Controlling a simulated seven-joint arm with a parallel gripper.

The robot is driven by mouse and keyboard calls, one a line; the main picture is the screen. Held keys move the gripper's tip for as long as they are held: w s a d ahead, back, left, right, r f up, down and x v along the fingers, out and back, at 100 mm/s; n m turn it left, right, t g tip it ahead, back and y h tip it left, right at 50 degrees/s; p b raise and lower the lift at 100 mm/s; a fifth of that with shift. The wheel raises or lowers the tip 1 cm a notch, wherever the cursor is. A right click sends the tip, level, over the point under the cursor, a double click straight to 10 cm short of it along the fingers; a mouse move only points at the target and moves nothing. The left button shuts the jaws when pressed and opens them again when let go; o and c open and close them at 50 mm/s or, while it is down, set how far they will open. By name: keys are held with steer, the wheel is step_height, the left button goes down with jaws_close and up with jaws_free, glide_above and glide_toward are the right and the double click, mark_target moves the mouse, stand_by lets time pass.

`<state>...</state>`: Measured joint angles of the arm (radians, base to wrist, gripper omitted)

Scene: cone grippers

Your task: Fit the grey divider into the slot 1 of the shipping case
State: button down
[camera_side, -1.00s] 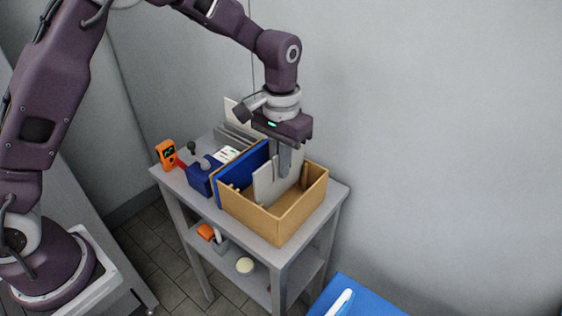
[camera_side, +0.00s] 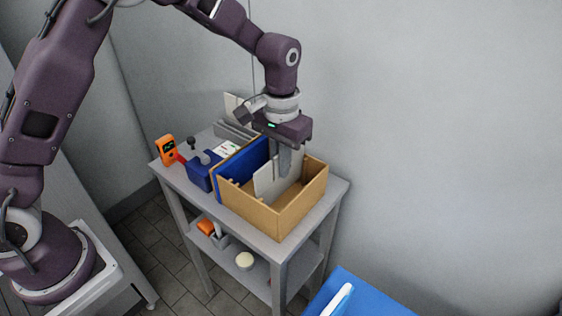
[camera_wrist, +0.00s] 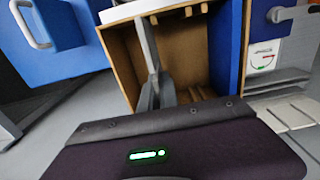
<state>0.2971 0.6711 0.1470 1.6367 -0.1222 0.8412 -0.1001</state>
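The shipping case (camera_side: 283,220) is an open tan box on a grey stand; it also shows in the wrist view (camera_wrist: 117,62). My gripper (camera_side: 284,172) points down into it and is shut on the grey divider (camera_side: 266,183), a thin upright plate. The divider's lower part is inside the case, hidden by the near wall. In the wrist view the divider (camera_wrist: 147,45) shows nearly edge-on, between the fingers (camera_wrist: 156,92). A blue divider (camera_side: 238,168) stands upright at the case's left side. Whether the grey divider's edges sit in a slot, I cannot tell.
Left of the case are a dark blue box (camera_side: 199,176) and an orange meter (camera_side: 167,150). Grey plates stand in a rack (camera_side: 234,130) behind. The lower shelf holds small items. A blue container (camera_side: 362,296) is at the bottom right.

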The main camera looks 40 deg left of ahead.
steer(key=shift+f, duration=1.4)
stand_by(0.4)
steer(key=c, duration=1.5)
jaws_free()
steer(key=shift+c, duration=0.2)
steer(key=shift+r, duration=0.1)
step_height(320, 180, up, 6)
steer(key=shift+f, duration=0.1)
steer(key=shift+r, duration=0.5)
